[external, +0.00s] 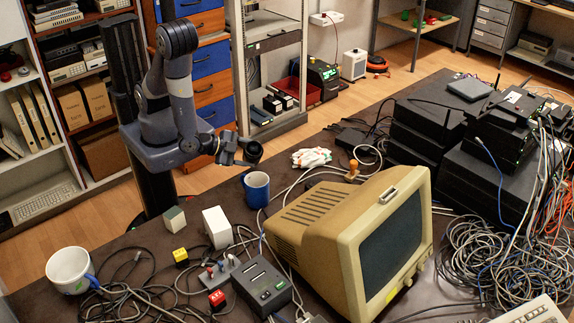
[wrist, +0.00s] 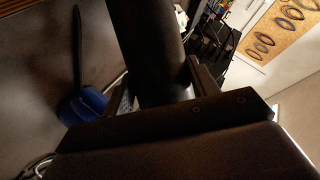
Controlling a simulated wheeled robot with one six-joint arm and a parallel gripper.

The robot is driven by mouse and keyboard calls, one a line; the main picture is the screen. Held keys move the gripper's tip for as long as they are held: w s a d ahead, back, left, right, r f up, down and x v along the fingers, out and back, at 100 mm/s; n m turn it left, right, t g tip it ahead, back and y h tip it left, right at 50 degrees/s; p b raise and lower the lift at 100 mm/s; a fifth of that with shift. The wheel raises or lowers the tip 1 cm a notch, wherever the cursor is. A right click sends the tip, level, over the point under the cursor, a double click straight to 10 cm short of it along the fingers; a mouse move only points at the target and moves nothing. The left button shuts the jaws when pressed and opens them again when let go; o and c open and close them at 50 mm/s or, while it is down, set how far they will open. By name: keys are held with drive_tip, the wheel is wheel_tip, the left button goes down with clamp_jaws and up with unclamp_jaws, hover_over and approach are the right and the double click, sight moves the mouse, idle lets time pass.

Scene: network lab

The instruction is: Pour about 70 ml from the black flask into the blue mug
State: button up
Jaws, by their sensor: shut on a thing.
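My gripper (external: 234,150) is shut on the black flask (external: 253,153) and holds it in the air. In the wrist view the dark flask body (wrist: 145,45) sits between the fingers; its far end is out of frame. The flask looks tipped well over, close above the blue mug. The blue mug (external: 256,190) stands upright on the table below; it also shows in the wrist view (wrist: 85,106). A dark strip rises beside the mug in that view; I cannot tell what it is. The mug's contents and any stream cannot be made out.
A beige monitor (external: 350,235) stands right of the mug, with cables around it. A white box (external: 217,227), a yellow block (external: 181,257) and a white mug with a blue handle (external: 70,270) are to the left.

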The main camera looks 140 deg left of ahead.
drive_tip(key=shift+w+d+r+n+t+h+b, duration=0.1)
drive_tip(key=shift+w+r+n+t+h+b, duration=0.15)
drive_tip(key=shift+n+t+b, duration=0.2)
drive_tip(key=n+b, duration=0.1)
drive_tip(key=b, duration=0.1)
drive_tip(key=n+t+h+b, duration=0.1)
drive_tip(key=b, duration=0.1)
drive_tip(key=shift+s+t, duration=0.2)
drive_tip(key=shift+t, duration=0.05)
drive_tip(key=n+t+b, duration=0.1)
drive_tip(key=n+b, duration=0.1)
drive_tip(key=b, duration=0.2)
drive_tip(key=shift+w+h, duration=0.1)
drive_tip(key=shift+h, duration=0.25)
drive_tip(key=shift+r+n+t+b, duration=0.1)
drive_tip(key=shift+n+t+b, duration=0.25)
drive_tip(key=shift+b, duration=0.4)
drive_tip(key=shift+w, duration=0.1)
